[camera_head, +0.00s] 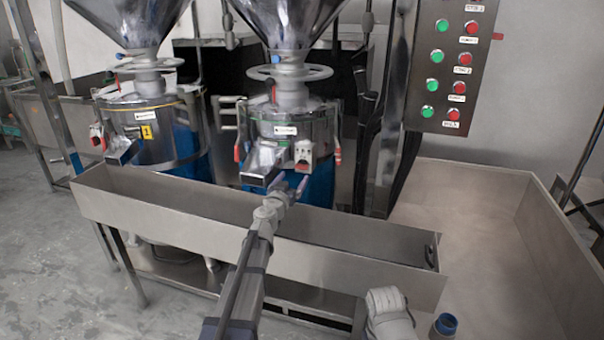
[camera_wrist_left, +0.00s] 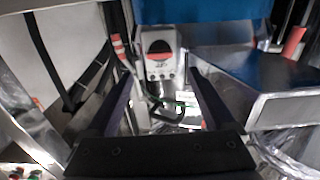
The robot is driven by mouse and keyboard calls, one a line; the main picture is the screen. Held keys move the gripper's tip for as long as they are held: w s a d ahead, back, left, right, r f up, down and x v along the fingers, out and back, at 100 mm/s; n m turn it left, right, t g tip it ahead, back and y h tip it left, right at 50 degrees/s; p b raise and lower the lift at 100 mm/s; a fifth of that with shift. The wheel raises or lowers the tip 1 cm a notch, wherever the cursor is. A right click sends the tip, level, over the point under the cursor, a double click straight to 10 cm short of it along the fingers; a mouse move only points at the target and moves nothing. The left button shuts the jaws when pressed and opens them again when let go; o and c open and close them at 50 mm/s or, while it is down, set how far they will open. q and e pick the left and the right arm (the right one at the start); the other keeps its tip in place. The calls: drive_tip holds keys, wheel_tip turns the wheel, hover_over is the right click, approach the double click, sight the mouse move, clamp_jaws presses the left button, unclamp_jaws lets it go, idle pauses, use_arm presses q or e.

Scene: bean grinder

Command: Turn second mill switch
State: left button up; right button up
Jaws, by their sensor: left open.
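The second mill (camera_head: 280,120) stands behind the steel trough, with a steel body, blue lower part and hopper above. Its switch box (camera_head: 303,152) is a small pale box with a red part, right of the spout (camera_head: 262,160). My left gripper (camera_head: 291,187) is open and empty, just in front of and below the switch box. In the left wrist view, the switch box (camera_wrist_left: 160,58) with its red and black switch shows between the fingers of my left gripper (camera_wrist_left: 161,78), beyond the tips. Contact cannot be told. My right gripper is not in view.
A long steel trough (camera_head: 180,205) runs below my left arm, in front of both mills. Another mill (camera_head: 155,135) with a yellow label stands to the left. A control panel (camera_head: 448,70) with red and green buttons hangs at upper right. A wide bin (camera_head: 480,200) lies at right.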

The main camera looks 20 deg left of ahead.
sight(301, 167)
use_arm(q)
drive_tip(key=shift+w, duration=0.15)
drive_tip(key=w, duration=0.7)
drive_tip(key=shift+w+d, duration=0.15)
drive_tip(key=shift+w, duration=0.2)
drive_tip(key=c, duration=1.4)
